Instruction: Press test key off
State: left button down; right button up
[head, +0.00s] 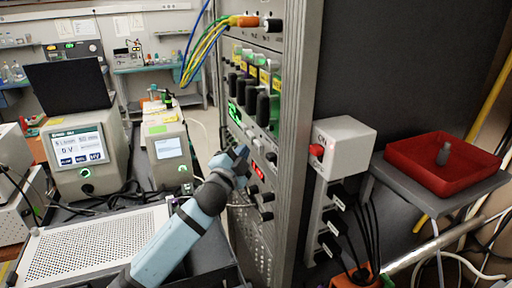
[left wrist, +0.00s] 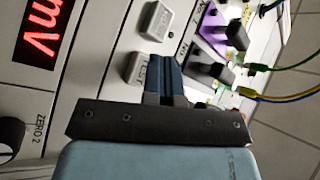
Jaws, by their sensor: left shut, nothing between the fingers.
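My left gripper (head: 240,154) is shut and empty, its fingertips at the front of the tall instrument rack, just left of the red display. In the left wrist view the closed blue fingers (left wrist: 164,76) reach toward the panel. A light grey key (left wrist: 137,69), whose label seems to read TEST, sits right beside the fingers on their left. I cannot tell whether the fingers touch it. A second similar key (left wrist: 157,20) lies farther up the panel. The test key is too small or hidden to make out in the head view. My right gripper is not in view.
The panel carries a red display (left wrist: 40,35), a black ZERO 2 knob (left wrist: 10,140), and black switches with plugged cables (left wrist: 212,72). The rack (head: 298,130) stands upright mid-view. Right of it are a white box with a red button (head: 316,151) and a red tray (head: 420,180).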

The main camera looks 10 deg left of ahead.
pick_arm(q)
jog(key=s+a, duration=0.1)
jog(key=a, duration=0.1)
jog(key=s+a+p, duration=0.1)
jog(key=a, duration=0.1)
jog(key=shift+s, duration=0.4)
dwell(0.4)
jog(key=s+f+n+g+p, duration=0.1)
jog(key=s+f+n, duration=0.15)
jog(key=f, duration=0.35)
jog(key=s+f+n+g, duration=0.1)
jog(key=s+f+g, duration=0.1)
jog(key=s+f, duration=0.3)
jog(key=s+d+f+n+g+p, duration=0.1)
jog(key=s+f+n+g, duration=0.2)
jog(key=s+f, duration=0.8)
jog(key=s+d+f+n+g+y+p, duration=0.1)
jog(key=s+f+n+g, duration=0.2)
jog(key=s+f, duration=0.8)
jog(key=s+n, duration=0.1)
jog(key=s, duration=0.4)
jog(key=shift+s+f+p, duration=0.25)
jog(key=shift+s+p, duration=0.1)
jog(key=shift+d+n, duration=0.1)
jog(key=shift+n, duration=0.15)
